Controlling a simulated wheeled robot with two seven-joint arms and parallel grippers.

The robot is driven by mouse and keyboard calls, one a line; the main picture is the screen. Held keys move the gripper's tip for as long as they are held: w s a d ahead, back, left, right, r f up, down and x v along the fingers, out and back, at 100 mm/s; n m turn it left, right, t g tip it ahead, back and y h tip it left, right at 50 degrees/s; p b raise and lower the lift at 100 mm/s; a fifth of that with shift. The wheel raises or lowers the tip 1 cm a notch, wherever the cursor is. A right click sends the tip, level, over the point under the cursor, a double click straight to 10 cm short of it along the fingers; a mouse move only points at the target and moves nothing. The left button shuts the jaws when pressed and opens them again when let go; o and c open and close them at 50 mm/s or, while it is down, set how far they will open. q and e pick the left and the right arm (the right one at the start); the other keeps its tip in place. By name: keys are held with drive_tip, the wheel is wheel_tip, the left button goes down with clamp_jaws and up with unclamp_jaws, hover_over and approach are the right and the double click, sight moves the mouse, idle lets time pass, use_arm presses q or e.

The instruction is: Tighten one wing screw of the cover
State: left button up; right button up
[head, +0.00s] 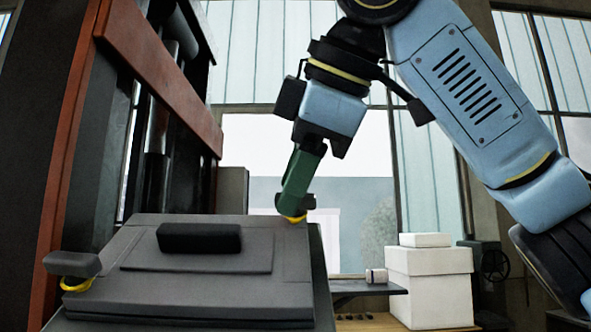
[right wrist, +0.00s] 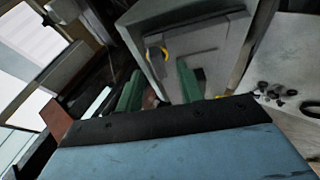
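The dark grey cover (head: 110,290) has a raised panel with a black handle (head: 198,238). A wing screw with a grey wing and yellow ring (head: 72,266) sits at its left edge. The other wing screw (head: 308,202), with a yellow ring, sits at the far right corner, partly hidden by my right gripper (head: 296,208). In the right wrist view, the green fingers of my right gripper (right wrist: 159,72) stand apart, and a yellow-ringed wing screw (right wrist: 157,53) shows between and just beyond their tips. I cannot tell whether they touch it. My left gripper is not in view.
A dark frame with a red-brown edge (head: 160,75) rises behind and left of the cover. White boxes (head: 430,285) and a small jar (head: 376,276) stand at the right. Several small dark parts (right wrist: 275,92) lie on a pale surface in the right wrist view.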

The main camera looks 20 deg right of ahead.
drive_tip(key=shift+w+d+f, duration=0.1)
drive_tip(key=shift+w+f, duration=0.35)
drive_tip(key=shift+f, duration=0.15)
clamp_jaws()
drive_tip(key=shift+f+m+t+b, duration=0.25)
drive_tip(key=shift+m+t+b, duration=0.05)
drive_tip(key=shift+m+b, duration=0.7)
drive_tip(key=shift+r+m+t+h+b, duration=0.1)
drive_tip(key=shift+m+t+h+b, duration=0.3)
drive_tip(key=shift+m, duration=0.7)
drive_tip(key=shift+r+m, duration=0.1)
drive_tip(key=shift+m, duration=0.2)
